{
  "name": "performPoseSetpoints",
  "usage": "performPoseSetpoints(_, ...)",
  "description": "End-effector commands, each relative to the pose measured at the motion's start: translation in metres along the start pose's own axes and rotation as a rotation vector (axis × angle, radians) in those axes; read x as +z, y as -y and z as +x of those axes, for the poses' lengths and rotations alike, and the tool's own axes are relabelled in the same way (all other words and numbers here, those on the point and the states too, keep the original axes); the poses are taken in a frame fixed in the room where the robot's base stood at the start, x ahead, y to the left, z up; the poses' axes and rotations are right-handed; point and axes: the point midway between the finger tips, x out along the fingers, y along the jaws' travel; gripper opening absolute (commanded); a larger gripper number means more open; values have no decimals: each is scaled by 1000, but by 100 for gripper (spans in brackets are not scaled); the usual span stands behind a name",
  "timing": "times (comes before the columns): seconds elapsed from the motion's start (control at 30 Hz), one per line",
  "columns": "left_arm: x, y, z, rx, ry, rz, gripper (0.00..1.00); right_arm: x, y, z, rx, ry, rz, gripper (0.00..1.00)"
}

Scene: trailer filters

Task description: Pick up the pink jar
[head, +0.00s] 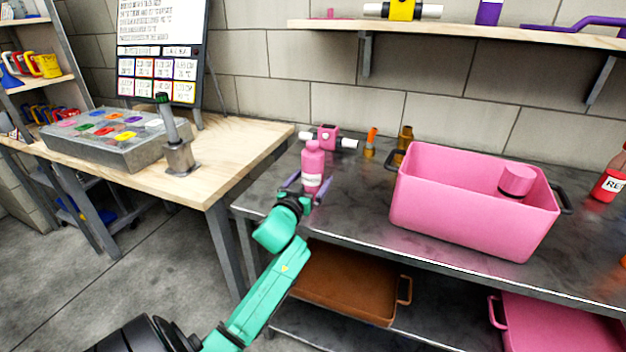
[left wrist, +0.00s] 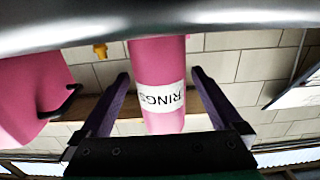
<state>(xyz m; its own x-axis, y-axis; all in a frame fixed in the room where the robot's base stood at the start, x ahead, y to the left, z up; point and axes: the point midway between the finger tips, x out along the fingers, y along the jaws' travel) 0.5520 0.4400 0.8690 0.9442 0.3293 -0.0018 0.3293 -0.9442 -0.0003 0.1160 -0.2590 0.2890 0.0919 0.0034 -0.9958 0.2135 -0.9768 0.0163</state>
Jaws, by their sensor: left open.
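The pink jar (head: 313,160) stands upright at the left end of the metal table in the head view. It has a narrow neck and a white label. In the left wrist view the jar (left wrist: 157,62) appears upside down, its label reading "RINGS". My left gripper (head: 308,184) is open, with its purple fingers on either side of the jar. In the left wrist view the gripper (left wrist: 160,82) shows gaps between both fingers and the jar. My right gripper is not in view.
A pink bin (head: 470,215) holding a pink cylinder (head: 516,180) stands right of the jar. A pink device (head: 328,138) and small orange and brown items sit behind. A wooden table (head: 235,150) is at left. A brown tray (head: 345,285) lies on the lower shelf.

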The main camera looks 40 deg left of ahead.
Motion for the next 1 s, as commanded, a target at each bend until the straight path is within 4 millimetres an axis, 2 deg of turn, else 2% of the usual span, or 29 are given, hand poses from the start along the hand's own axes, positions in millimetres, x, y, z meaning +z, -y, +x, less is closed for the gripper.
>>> performPoseSetpoints(0.1,0,0,0,0,0,0,100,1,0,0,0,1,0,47)
performPoseSetpoints(0.17,0,0,-1,0,0,0,77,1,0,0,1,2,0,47)
performPoseSetpoints(0.2,0,0,-1,0,1,0,62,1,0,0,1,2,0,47)
performPoseSetpoints(0.33,0,0,-1,0,1,0,13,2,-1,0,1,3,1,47)
performPoseSetpoints(0.57,-1,0,-1,0,0,0,12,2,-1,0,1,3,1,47)
performPoseSetpoints(0.73,-16,0,-1,0,-2,1,12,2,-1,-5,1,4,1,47)
performPoseSetpoints(0.87,-48,0,-1,2,-7,3,12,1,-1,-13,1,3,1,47)
performPoseSetpoints(1.0,-100,-1,-1,3,-9,4,12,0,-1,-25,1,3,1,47)
